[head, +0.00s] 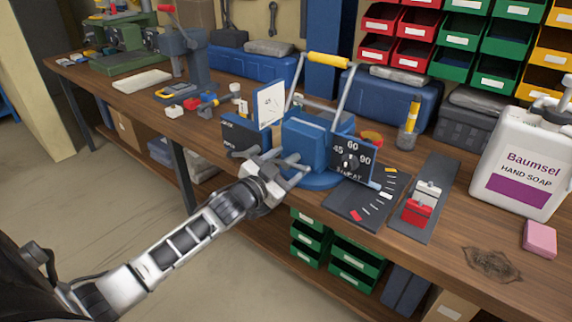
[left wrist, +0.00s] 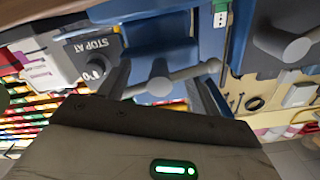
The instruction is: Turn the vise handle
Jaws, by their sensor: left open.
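The blue vise (head: 305,146) stands on the workbench in the head view. Its grey bar handle (left wrist: 185,78) shows in the left wrist view, with a rounded end facing the camera. My left gripper (head: 291,171) is at the front of the vise, close to the handle. It is open. In the left wrist view its two dark fingers (left wrist: 160,88) stand on either side of the bar, and I cannot tell whether they touch it. In the head view the gripper hides part of the handle. My right gripper is not in view.
A dark panel (head: 352,163) with a knob and the numbers 45, 60 and 90 stands right of the vise. A dark marked plate (head: 370,205) lies beside it. A white soap jug (head: 520,165) stands far right. A yellow-gripped frame (head: 328,60) rises behind.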

